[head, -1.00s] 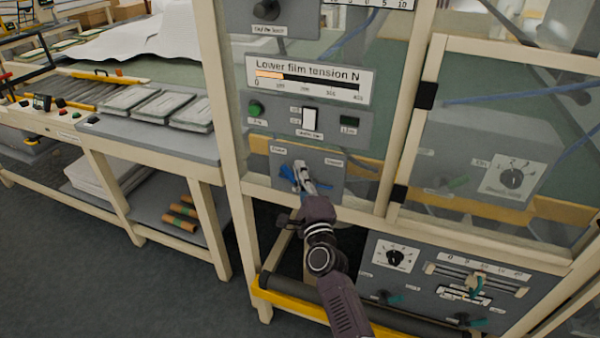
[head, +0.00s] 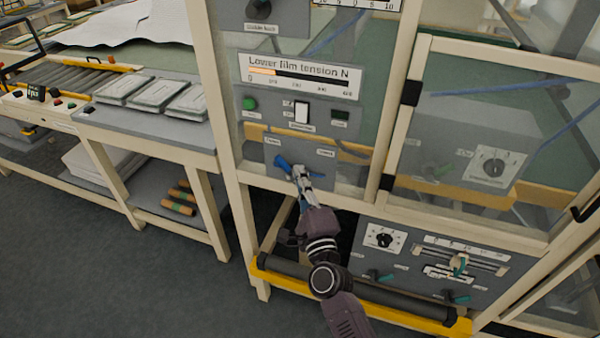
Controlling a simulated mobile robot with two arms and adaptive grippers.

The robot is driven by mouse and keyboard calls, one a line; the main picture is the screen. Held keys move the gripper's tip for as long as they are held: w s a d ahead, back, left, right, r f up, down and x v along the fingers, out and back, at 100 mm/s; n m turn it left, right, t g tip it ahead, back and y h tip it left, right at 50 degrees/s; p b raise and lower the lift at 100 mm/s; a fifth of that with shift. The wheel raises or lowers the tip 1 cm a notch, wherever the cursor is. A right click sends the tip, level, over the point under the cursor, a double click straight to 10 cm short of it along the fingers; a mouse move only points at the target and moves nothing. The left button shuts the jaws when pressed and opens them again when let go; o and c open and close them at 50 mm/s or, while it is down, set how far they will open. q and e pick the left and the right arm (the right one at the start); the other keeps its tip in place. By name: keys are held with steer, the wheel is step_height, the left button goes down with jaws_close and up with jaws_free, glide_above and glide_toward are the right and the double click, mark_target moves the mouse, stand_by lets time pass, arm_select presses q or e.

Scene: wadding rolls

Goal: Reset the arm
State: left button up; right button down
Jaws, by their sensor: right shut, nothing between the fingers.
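My right gripper (head: 301,178) is shut and empty in the head view. It is in front of a small grey panel (head: 318,156) low on the machine's frame. A blue handle (head: 283,163) on that panel shows just above and to the left of the fingertips. I cannot tell whether the fingertips touch it. My right arm reaches up to the panel from the bottom of the picture. My left gripper is not in view.
Above is the film tension display (head: 301,78) with a button panel (head: 300,112). A lower panel (head: 420,262) with knobs and sliders stands at the right, above a dark roller (head: 350,293). A bench (head: 160,128) with wrapped packs stands left. The floor at lower left is clear.

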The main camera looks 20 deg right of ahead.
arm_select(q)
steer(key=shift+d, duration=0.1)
arm_select(e)
steer(key=shift+s+d, duration=0.1)
